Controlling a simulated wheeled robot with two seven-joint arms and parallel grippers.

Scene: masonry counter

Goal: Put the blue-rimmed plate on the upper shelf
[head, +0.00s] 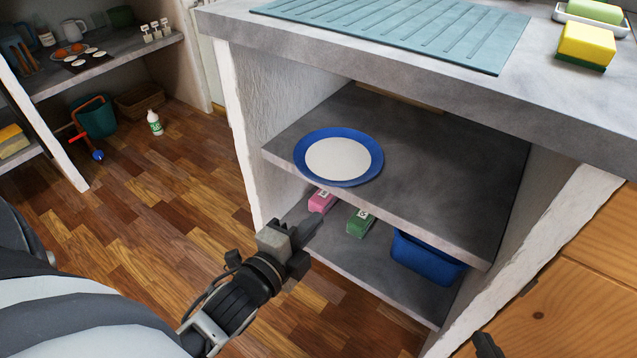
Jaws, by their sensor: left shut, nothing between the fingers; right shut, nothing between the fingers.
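The blue-rimmed plate (338,158), with a white centre, lies face up on the upper shelf (440,170) under the counter. It is near the shelf's front left edge, and nothing holds it. My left gripper (301,246) is shut and empty. It is in front of the shelves, lower in the picture than the plate and apart from it. Of my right gripper (487,346) only a dark tip shows at the bottom edge, right of centre. It is empty and away from the plate.
The lower shelf (375,275) holds a pink box (322,201), a green box (360,222) and a blue bin (428,258). The counter (420,80) overhangs the upper shelf. White side walls bound the opening. The upper shelf is bare right of the plate.

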